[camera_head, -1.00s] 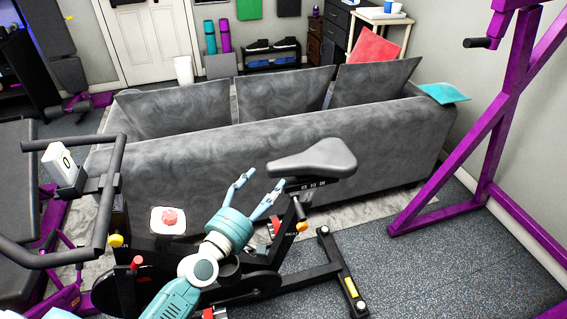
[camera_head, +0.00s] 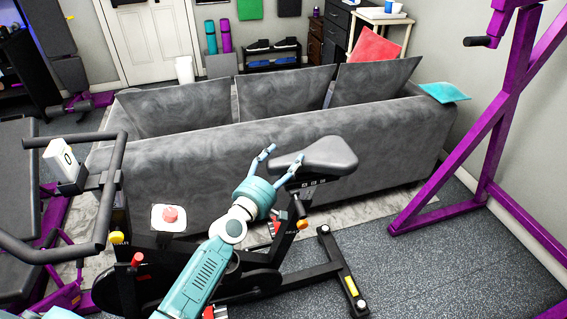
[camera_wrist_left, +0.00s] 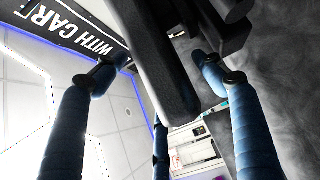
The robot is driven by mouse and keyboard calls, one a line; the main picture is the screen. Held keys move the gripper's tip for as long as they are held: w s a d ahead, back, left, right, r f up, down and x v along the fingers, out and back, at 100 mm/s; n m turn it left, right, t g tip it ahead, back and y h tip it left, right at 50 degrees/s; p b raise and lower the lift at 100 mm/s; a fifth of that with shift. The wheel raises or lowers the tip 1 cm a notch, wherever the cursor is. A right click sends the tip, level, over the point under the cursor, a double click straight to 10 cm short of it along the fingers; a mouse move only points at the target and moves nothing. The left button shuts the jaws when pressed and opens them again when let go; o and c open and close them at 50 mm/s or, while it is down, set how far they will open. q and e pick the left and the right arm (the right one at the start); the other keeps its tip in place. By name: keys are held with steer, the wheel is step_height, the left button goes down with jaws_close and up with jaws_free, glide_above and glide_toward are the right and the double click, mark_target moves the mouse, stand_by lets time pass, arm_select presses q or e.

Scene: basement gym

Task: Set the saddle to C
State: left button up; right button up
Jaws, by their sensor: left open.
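The exercise bike's grey saddle (camera_head: 326,154) is at the centre of the head view, its nose pointing left toward the handlebar. Below it is a dark slider with small pale letter marks (camera_head: 313,183), too small to read. My left gripper (camera_head: 284,154) is open at the saddle's nose; one finger overlaps the nose in the picture, the other stands left of it. In the left wrist view, a long dark part, likely the saddle nose (camera_wrist_left: 155,60), lies between the spread blue fingers (camera_wrist_left: 155,75). I cannot tell whether they touch it. My right gripper is not in view.
A grey sofa (camera_head: 215,165) stands close behind the bike. A purple rack (camera_head: 470,150) stands at the right. The floor (camera_head: 430,270) right of the bike is clear.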

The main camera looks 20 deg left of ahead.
arm_select(q)
steer(key=c, duration=1.7)
steer(key=shift+w+d, duration=0.45)
steer(key=shift+d, duration=0.2)
steer(key=shift+w+d, duration=0.4)
steer(key=shift+d, duration=0.25)
steer(key=o, duration=1.7)
steer(key=s+a, duration=0.2)
steer(key=s, duration=0.9)
steer(key=shift+s+a, duration=0.2)
steer(key=shift+s, duration=0.2)
steer(key=shift+f, duration=0.1)
